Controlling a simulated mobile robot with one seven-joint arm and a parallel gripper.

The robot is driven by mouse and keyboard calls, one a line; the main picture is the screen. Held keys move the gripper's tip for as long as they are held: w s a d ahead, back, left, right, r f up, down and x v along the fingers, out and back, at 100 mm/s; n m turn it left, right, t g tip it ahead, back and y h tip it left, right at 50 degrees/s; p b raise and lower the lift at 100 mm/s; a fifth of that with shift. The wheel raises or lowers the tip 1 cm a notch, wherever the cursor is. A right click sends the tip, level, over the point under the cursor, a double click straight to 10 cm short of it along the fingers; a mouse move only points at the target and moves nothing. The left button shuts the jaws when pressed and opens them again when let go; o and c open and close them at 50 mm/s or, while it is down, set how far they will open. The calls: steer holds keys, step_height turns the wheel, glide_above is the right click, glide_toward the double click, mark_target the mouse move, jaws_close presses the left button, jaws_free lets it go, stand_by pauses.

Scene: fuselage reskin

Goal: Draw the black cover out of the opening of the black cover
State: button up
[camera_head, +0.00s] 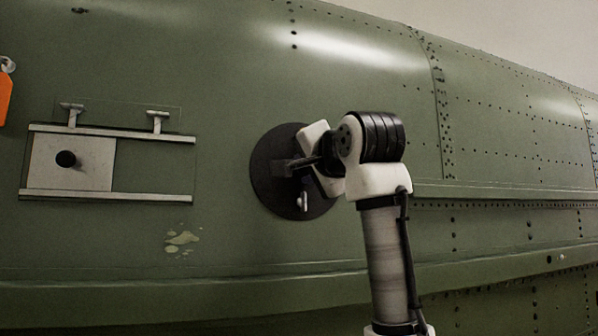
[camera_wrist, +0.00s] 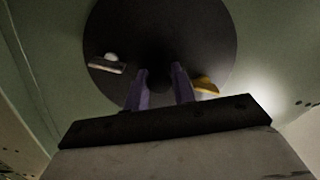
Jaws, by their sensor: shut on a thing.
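The black cover (camera_head: 270,181) is a round dark disc on the green fuselage side, right of the picture's left-hand panel. It also fills the upper middle of the wrist view (camera_wrist: 205,45). My gripper (camera_head: 296,167) is in front of the disc. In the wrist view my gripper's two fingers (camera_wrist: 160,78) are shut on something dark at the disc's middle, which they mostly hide. A small light-coloured latch (camera_head: 302,202) shows low on the disc. I cannot tell whether the disc stands off from the skin; the opening behind it is hidden.
A railed panel with a sliding plate (camera_head: 95,166) and black knob is at left, with two small T-shaped handles above. An orange tag (camera_head: 4,95) hangs at the left edge. A ledge (camera_head: 150,290) runs along below. The skin right of my arm is clear.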

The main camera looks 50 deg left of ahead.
steer(key=shift+c, duration=1.2)
steer(key=shift+d, duration=0.15)
steer(key=shift+s+d, duration=0.2)
steer(key=shift+d, duration=0.3)
steer(key=shift+b+v, duration=0.7)
steer(key=shift+v, duration=0.3)
steer(key=shift+b+v, duration=0.45)
steer(key=shift+v, duration=0.9)
steer(key=shift+f, duration=0.1)
